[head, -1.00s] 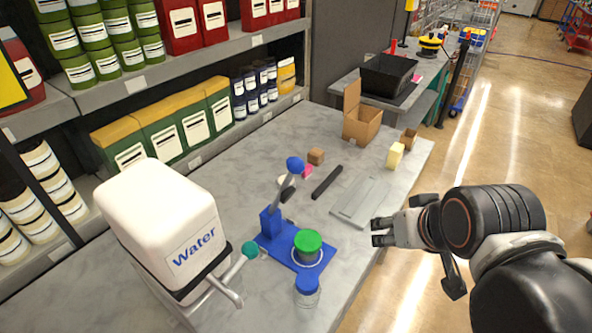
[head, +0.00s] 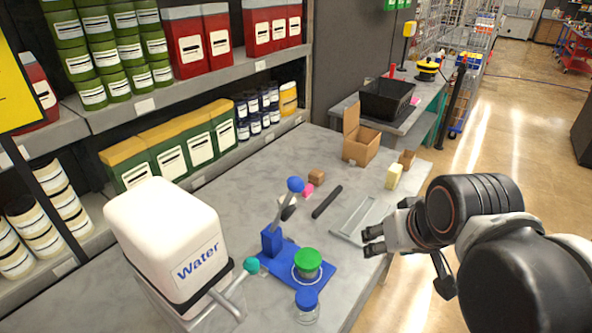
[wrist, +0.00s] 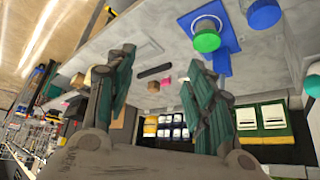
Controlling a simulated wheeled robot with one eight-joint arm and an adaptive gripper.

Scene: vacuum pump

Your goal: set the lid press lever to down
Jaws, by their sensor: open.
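The lid press is blue, with a flat base (head: 318,277) on the grey table and an upright at its left end. Its lever (head: 284,208) points up and slightly right, ending in a blue ball knob (head: 295,184). A jar with a green lid (head: 307,259) stands on the base; the lid also shows in the wrist view (wrist: 207,41). My gripper (head: 372,241) is open and empty, to the right of the press and apart from it. In the wrist view its two fingers (wrist: 160,85) are spread, and the right finger hides part of the press.
A white water container (head: 170,230) with a teal-handled tap stands left of the press. A blue-lidded jar (head: 306,303) stands in front. A black bar (head: 327,201), a grey tray (head: 350,236), a cardboard box (head: 360,145) and small blocks lie behind. Shelves line the left.

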